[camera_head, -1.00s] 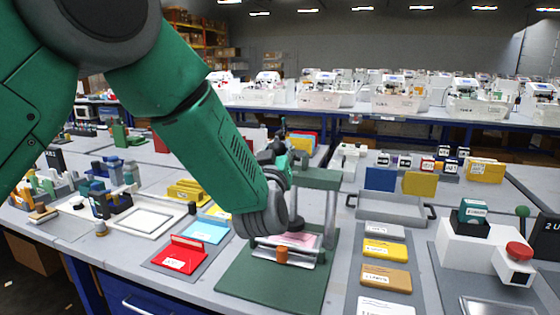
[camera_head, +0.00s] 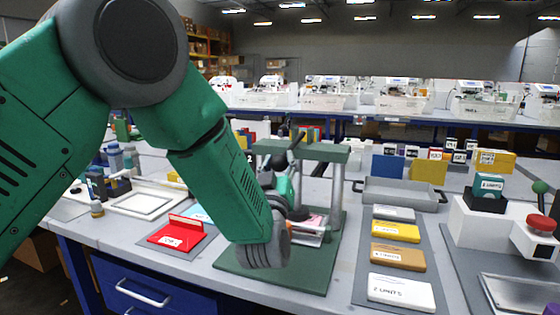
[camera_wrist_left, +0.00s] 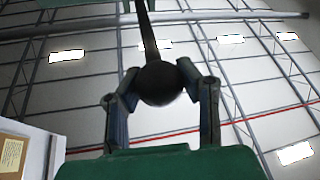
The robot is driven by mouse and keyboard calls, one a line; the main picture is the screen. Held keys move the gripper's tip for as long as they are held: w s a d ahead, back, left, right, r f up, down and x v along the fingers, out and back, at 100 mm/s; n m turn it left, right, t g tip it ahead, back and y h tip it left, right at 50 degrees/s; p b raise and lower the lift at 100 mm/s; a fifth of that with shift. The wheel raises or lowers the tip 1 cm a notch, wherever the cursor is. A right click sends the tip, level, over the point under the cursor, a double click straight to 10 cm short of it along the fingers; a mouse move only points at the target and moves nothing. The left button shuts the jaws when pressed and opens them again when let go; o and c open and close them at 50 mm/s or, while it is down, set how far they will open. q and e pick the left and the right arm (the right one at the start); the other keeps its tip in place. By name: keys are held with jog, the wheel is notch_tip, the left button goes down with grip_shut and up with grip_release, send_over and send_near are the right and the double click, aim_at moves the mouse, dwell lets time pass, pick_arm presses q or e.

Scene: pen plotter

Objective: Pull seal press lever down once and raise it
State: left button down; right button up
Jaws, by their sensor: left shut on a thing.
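The seal press is a green frame (camera_head: 318,152) with grey posts on a green base (camera_head: 310,268). Its dark lever (camera_wrist_left: 148,35) ends in a round black knob (camera_wrist_left: 161,84). My left gripper (camera_wrist_left: 160,80) is shut on this knob, with one finger on each side of it. A pink and white item (camera_head: 311,228) lies in the press, partly covered by my wrist. My right gripper is not in view.
A red stamped case (camera_head: 177,234) lies left of the press. To the right are yellow (camera_head: 395,231), tan (camera_head: 398,257) and white (camera_head: 401,290) labelled blocks on a grey mat.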

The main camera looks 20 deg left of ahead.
pick_arm(q)
jog(key=shift+s+d+f, duration=0.1)
jog(key=shift+d+f, duration=0.05)
jog(key=shift+f, duration=0.45)
jog(key=c, duration=1.5)
grip_release()
jog(key=shift+c, duration=0.2)
jog(key=o, duration=0.5)
jog(key=shift+r, duration=0.15)
jog(key=shift+r, duration=0.1)
jog(key=shift+s, duration=0.1)
jog(key=v, duration=1.2)
